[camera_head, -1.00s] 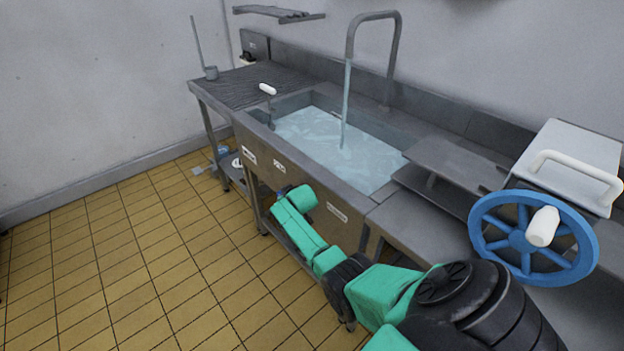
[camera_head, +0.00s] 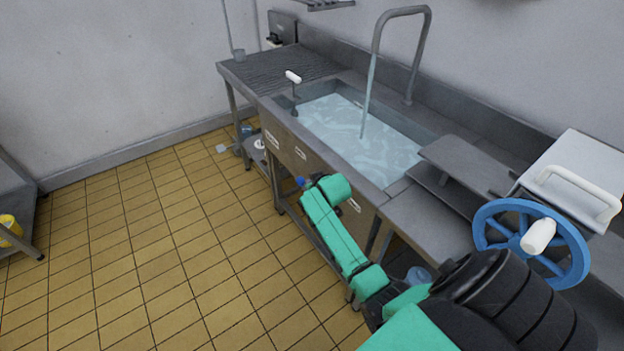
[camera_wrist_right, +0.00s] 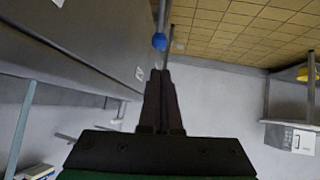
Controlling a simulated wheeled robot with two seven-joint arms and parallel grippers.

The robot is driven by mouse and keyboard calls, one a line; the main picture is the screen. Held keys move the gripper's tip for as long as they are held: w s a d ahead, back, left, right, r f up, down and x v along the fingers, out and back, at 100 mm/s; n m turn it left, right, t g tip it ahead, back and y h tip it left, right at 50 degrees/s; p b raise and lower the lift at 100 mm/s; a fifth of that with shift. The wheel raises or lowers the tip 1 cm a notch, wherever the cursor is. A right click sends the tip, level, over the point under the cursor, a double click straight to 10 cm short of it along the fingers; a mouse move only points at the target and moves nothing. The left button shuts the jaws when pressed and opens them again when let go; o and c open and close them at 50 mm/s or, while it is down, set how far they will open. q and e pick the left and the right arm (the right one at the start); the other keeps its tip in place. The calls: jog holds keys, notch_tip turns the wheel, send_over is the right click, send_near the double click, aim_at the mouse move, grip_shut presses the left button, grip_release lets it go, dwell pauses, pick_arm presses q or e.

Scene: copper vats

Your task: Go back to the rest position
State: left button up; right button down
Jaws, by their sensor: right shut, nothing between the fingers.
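My right arm (camera_head: 335,230) is green and black and reaches in from the lower right of the head view, in front of the sink unit. Its gripper end is mostly hidden behind the green wrist there. In the right wrist view my right gripper (camera_wrist_right: 161,75) is shut and empty, its two dark fingers together. A small blue knob (camera_wrist_right: 160,41) shows just past the fingertips, apart from them as far as I can tell. My left gripper is not in view.
The metal sink (camera_head: 360,143) holds water under a running tap (camera_head: 400,12). A blue handwheel (camera_head: 482,222) and a lidded box (camera_head: 575,165) stand at the right. Yellow tiled floor (camera_head: 150,250) is open at the left. A shelf with a yellow item (camera_head: 10,228) stands at the left edge.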

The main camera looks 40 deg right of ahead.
jog(key=shift+v, duration=0.75)
jog(key=s+a+f+n+g+y, duration=0.15)
jog(key=s+a+f, duration=0.25)
jog(key=s+f, duration=0.7)
jog(key=s+a+f+n+g, duration=0.1)
jog(key=s+a+f+g, duration=0.35)
jog(key=f, duration=0.95)
jog(key=s+a+f+g, duration=0.1)
jog(key=s+f, duration=0.3)
jog(key=s, duration=0.5)
jog(key=s+a+f+y, duration=0.1)
jog(key=s+f, duration=0.3)
jog(key=s, duration=0.6)
jog(key=s+a+f+n+g, duration=0.1)
jog(key=s+f, duration=0.3)
jog(key=s, duration=0.6)
jog(key=shift+s+g, duration=0.2)
jog(key=shift+g, duration=0.1)
jog(key=shift+a, duration=0.1)
